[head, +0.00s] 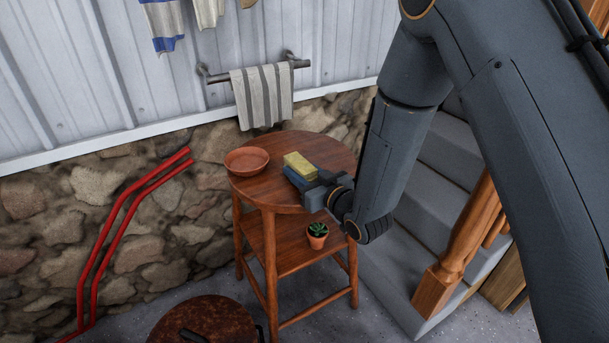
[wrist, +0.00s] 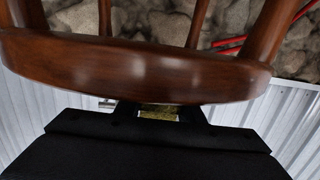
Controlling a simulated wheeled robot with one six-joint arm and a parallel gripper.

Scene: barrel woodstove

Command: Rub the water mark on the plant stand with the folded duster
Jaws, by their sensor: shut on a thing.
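The plant stand (head: 318,144) is a round reddish-brown wooden table with a lower shelf, in the middle of the head view. My gripper (head: 300,176) reaches in from the right over its top and is shut on the folded duster (head: 299,162), a yellow pad. The duster is at the tabletop; I cannot tell whether it touches the wood. In the wrist view a strip of the duster (wrist: 158,113) shows between my jaws, next to the stand's curved edge (wrist: 130,70). I cannot make out the water mark in either view.
A terracotta saucer (head: 246,161) sits on the stand's left side. A small potted succulent (head: 317,235) is on the lower shelf. A striped towel (head: 262,96) hangs on a rail behind. Grey steps (head: 395,270) stand close on the right; red pipes (head: 110,235) are at left.

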